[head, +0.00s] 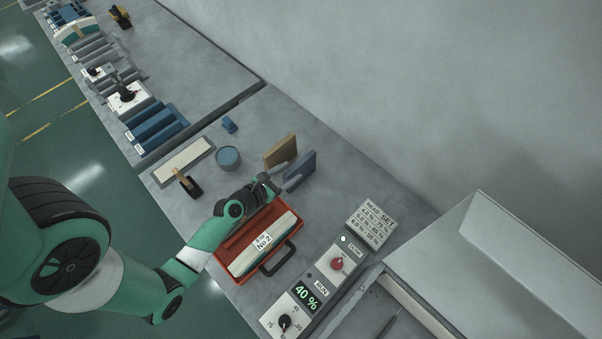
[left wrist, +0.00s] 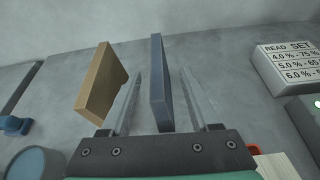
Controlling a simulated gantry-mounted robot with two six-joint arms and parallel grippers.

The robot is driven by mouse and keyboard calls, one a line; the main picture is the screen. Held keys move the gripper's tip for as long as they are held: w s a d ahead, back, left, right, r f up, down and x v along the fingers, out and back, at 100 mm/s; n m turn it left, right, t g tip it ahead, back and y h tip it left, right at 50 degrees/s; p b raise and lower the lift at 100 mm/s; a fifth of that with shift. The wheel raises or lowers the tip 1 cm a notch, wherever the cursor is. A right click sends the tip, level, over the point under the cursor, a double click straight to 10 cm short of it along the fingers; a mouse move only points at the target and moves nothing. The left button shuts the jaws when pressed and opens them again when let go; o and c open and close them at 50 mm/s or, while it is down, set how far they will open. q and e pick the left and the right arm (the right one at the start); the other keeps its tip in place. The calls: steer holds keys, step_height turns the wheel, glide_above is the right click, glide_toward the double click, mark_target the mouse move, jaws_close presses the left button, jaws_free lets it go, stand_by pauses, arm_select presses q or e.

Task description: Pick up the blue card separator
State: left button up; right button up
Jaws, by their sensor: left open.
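The blue card separator (head: 300,169) stands upright on the grey bench, and it also shows in the left wrist view (left wrist: 159,83). A tan card separator (head: 280,151) stands upright to its left, also in the left wrist view (left wrist: 101,85). My left gripper (head: 277,185) is at the blue separator's near end. In the left wrist view its open fingers (left wrist: 158,95) are on either side of the blue separator, with a visible gap to the right finger. The gap to the left finger is narrower, and I cannot tell if they touch. My right gripper is not seen.
A red tray (head: 219,258) with a bundle marked No 2 lies under my left forearm. A control box (head: 337,262) and a READ SET sign (head: 371,223) stand to the right. A blue round tub (head: 228,158) and small blue block (head: 230,125) are behind left.

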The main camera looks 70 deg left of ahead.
mark_target(298, 166)
arm_select(q)
steer(key=shift+f+b+x, duration=0.1)
steer(key=shift+b+x, duration=0.35)
steer(key=shift+x, duration=0.95)
steer(key=shift+f+b+x, duration=0.15)
steer(key=shift+b+x, duration=0.3)
steer(key=shift+x, duration=0.95)
steer(key=shift+s, duration=0.15)
steer(key=shift+c, duration=0.2)
jaws_close()
